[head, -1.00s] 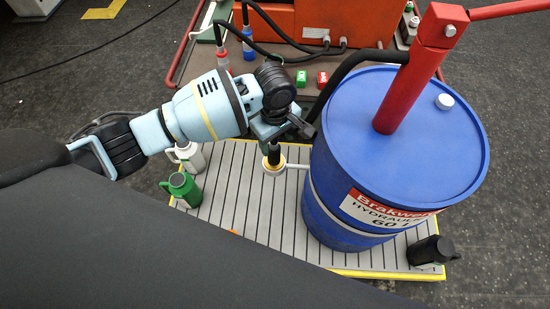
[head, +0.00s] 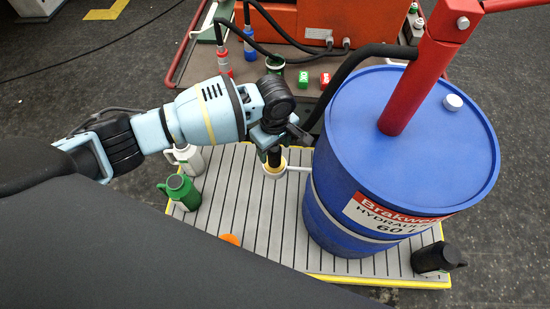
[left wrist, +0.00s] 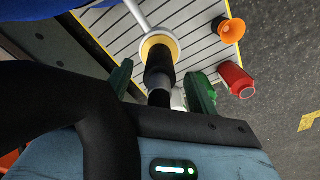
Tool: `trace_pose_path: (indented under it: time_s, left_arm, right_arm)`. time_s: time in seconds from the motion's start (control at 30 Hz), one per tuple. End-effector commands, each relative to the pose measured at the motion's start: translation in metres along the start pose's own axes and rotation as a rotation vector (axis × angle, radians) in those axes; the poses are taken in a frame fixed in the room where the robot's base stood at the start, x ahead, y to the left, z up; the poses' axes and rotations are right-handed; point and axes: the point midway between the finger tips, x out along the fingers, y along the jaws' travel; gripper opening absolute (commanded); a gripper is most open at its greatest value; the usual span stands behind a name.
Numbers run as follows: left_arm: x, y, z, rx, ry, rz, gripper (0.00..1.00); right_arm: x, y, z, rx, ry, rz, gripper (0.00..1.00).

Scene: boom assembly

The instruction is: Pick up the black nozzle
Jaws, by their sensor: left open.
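The black nozzle (head: 274,158) stands upright in a pale ring holder (head: 273,171) on a short arm from the blue drum's left side. In the left wrist view the nozzle (left wrist: 159,62) points into the yellow-lined ring (left wrist: 160,46). My left gripper (head: 270,146) is open, its green fingers on either side of the nozzle. In the left wrist view a gap shows between each finger and the nozzle. The gripper hides the nozzle's upper part in the head view. My right gripper is not in view.
The blue drum (head: 405,150) with its red pump (head: 415,80) stands close right of the gripper. A black hose (head: 340,80) arcs beside it. A green jug (head: 180,191), a white jug (head: 186,157) and a black jug (head: 437,258) stand around the slatted platform (head: 290,230).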

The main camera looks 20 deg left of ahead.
Motion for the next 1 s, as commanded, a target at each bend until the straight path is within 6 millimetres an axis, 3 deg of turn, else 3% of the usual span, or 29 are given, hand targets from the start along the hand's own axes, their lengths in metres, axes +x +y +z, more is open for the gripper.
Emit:
trace_pose_path:
  time_s: [0.03, 0.17, 0.47, 0.9, 1.0]
  left_arm:
    - [0.011, -0.001, 0.000, 0.000, 0.000, -0.002, 0.60]
    - [0.021, 0.000, 0.000, -0.001, 0.000, -0.001, 0.60]
    - [0.023, 0.000, 0.000, 0.000, 0.000, 0.001, 0.58]
    - [0.023, 0.000, 0.000, 0.001, 0.000, 0.000, 0.01]
    - [0.022, 0.000, 0.000, 0.001, 0.000, 0.002, 0.01]
  right_arm:
    - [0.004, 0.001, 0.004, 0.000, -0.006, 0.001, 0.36]
    - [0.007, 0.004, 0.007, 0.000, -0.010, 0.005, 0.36]
    - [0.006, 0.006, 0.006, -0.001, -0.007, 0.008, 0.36]
    - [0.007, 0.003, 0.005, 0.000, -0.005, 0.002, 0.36]
    - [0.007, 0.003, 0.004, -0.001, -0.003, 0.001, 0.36]
